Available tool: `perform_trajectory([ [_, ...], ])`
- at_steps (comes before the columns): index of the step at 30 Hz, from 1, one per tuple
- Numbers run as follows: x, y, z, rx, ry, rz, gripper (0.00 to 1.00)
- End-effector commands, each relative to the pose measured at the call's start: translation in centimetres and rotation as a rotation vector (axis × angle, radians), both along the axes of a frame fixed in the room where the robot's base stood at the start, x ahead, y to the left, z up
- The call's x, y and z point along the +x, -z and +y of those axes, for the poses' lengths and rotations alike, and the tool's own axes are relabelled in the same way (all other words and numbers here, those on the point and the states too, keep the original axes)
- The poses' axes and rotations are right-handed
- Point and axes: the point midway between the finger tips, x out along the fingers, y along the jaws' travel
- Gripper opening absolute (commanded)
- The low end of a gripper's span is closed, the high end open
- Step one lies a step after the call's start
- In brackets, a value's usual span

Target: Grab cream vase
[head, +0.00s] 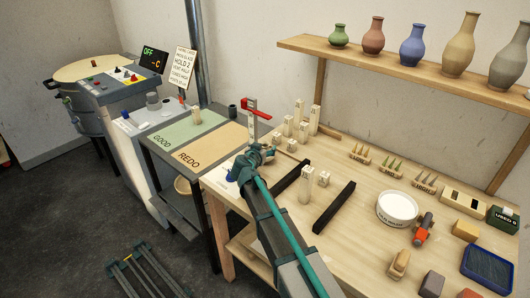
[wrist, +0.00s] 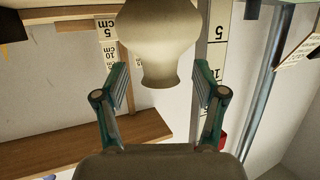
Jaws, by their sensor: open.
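In the wrist view a cream vase (wrist: 158,38) appears upside down, with its neck and rim pointing down the picture and its body cut off by the top edge. My gripper (wrist: 160,75) is open, with one finger on each side of the vase's neck. Gaps show between both fingers and the neck. In the head view my gripper (head: 258,152) is over the left end of the wooden bench, and I cannot make out this vase there.
A red-topped measuring gauge (head: 252,122) stands close behind my gripper. Small lettered blocks (head: 302,125) stand to the right, and black bars (head: 333,207) lie on the bench. A wall shelf (head: 400,72) holds several vases, including a tan one (head: 460,50).

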Motion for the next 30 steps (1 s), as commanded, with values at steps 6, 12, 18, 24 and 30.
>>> perform_trajectory([
  [6,1.88,0.5,-0.4,0.0,0.0,0.0,0.7],
  [12,1.79,0.55,-0.41,0.0,0.0,-0.001,0.67],
  [18,1.78,0.53,-0.39,0.0,-0.001,-0.001,0.34],
  [24,1.77,0.53,-0.39,0.0,0.0,-0.001,0.0],
  [30,1.77,0.46,-0.39,0.0,-0.001,-0.002,0.0],
])
